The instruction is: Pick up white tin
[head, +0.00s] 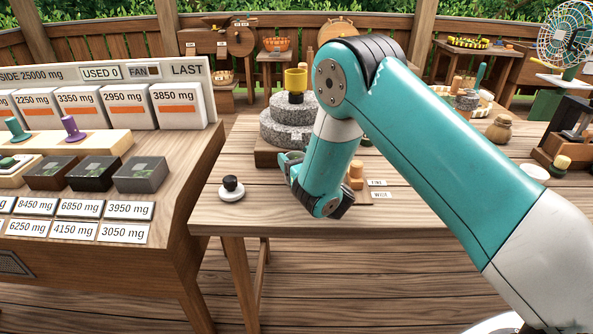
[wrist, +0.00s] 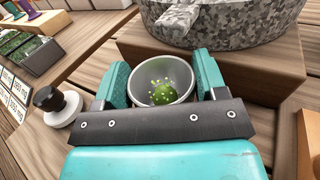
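A round, open, pale grey-white tin (wrist: 147,71) stands between the teal fingers of my gripper (wrist: 163,80) in the wrist view. Whether the tin touches the table cannot be told.
A stone mill (head: 284,134) on a wooden block (wrist: 225,60) stands close beyond my gripper. A white round piece with a black knob (head: 231,190) sits to the left and also shows in the wrist view (wrist: 61,105). The table's front left (head: 262,216) is clear.

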